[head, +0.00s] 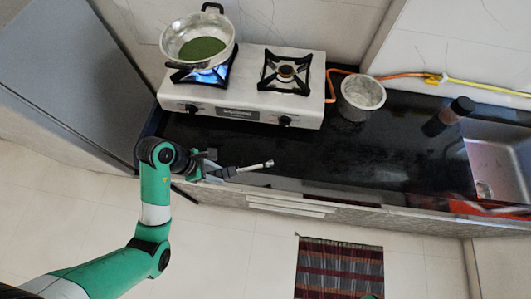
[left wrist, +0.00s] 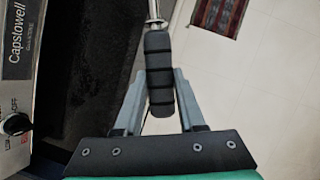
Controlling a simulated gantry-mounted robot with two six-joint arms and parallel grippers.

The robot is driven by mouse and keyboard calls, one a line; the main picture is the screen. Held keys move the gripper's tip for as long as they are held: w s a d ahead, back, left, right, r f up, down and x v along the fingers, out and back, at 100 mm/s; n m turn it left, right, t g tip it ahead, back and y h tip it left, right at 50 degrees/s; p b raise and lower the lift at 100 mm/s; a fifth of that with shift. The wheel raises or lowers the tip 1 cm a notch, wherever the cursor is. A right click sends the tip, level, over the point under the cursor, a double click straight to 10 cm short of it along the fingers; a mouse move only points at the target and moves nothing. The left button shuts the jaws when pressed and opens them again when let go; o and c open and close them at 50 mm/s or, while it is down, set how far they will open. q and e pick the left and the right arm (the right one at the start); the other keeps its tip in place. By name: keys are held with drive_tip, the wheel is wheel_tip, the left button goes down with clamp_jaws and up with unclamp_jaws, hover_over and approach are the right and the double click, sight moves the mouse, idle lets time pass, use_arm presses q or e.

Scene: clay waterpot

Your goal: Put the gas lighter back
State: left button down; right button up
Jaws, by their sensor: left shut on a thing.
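The gas lighter (head: 255,166) has a thin metal rod with a light tip, pointing right in the head view. In the left wrist view its black ribbed handle (left wrist: 158,82) lies between the fingers, with the rod running up out of the frame. My left gripper (head: 217,172) is shut on the handle, near the counter's front edge and in front of the stove. It also shows in the left wrist view (left wrist: 160,90). The two-burner stove (head: 241,112) stands behind it.
A steel pot (head: 177,48) with green contents sits on the left burner over a blue flame. The right burner (head: 286,72) is bare. A metal container (head: 362,92), a dark bottle (head: 455,109) and a sink (head: 490,160) are to the right. The black counter (head: 370,150) is clear in the middle.

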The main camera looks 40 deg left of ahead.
use_arm(q)
drive_tip(key=shift+w+a+f, duration=0.1)
drive_tip(key=shift+w+a, duration=0.05)
drive_tip(key=shift+w, duration=0.05)
drive_tip(key=w+f+b, duration=0.4)
drive_tip(key=w, duration=0.4)
drive_tip(key=b, duration=0.3)
approach(250, 157)
drive_tip(key=shift+w+d+f, duration=0.3)
drive_tip(key=shift+d+f, duration=0.4)
drive_tip(key=shift+d, duration=0.05)
drive_tip(key=shift+w+f, duration=0.2)
drive_tip(key=shift+w, duration=0.2)
wheel_tip(250, 157, down, 4)
drive_tip(key=shift+w+r+b, duration=0.1)
drive_tip(key=shift+w+b, duration=0.1)
drive_tip(key=shift+b, duration=0.9)
